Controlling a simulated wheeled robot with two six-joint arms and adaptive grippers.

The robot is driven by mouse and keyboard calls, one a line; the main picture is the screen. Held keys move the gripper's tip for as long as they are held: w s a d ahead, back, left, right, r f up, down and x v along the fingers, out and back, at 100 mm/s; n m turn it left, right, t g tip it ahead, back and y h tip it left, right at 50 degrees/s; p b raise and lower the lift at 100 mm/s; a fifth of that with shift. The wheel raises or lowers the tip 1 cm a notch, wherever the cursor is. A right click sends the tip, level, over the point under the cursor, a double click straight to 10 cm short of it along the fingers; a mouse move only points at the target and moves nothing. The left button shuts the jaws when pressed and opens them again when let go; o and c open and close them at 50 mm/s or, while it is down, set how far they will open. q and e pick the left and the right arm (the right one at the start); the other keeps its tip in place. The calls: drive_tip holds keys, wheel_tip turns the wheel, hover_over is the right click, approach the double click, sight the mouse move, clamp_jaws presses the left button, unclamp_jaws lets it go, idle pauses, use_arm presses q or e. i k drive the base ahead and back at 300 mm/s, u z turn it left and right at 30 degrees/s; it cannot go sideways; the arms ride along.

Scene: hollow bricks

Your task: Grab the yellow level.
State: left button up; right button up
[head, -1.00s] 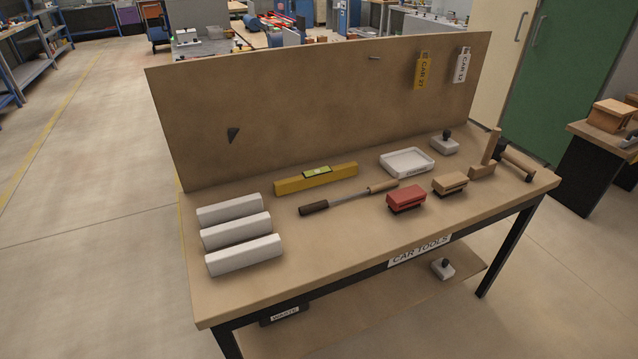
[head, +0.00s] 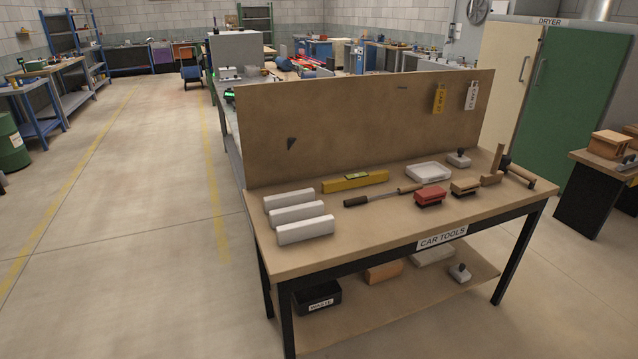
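The yellow level (head: 355,182) lies flat on the car tools table (head: 385,226), close to the foot of its upright back board (head: 360,125). A small yellow-green vial window shows on its top. Several white blocks (head: 298,213) lie in front of it to the left. Nothing covers the level. Neither of my grippers shows in the head view.
On the table's right are a white tray (head: 429,172), a red-topped brush (head: 430,196), a tan one (head: 465,188) and a mallet (head: 519,175). A black waste bin (head: 317,297) sits on the lower shelf. Open floor (head: 150,240) lies to the left. A green dryer door (head: 575,105) stands behind right.

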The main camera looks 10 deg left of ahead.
sight(363, 178)
drive_tip(key=u, duration=1.8)
drive_tip(key=i, duration=2.85)
drive_tip(key=z, duration=2.8)
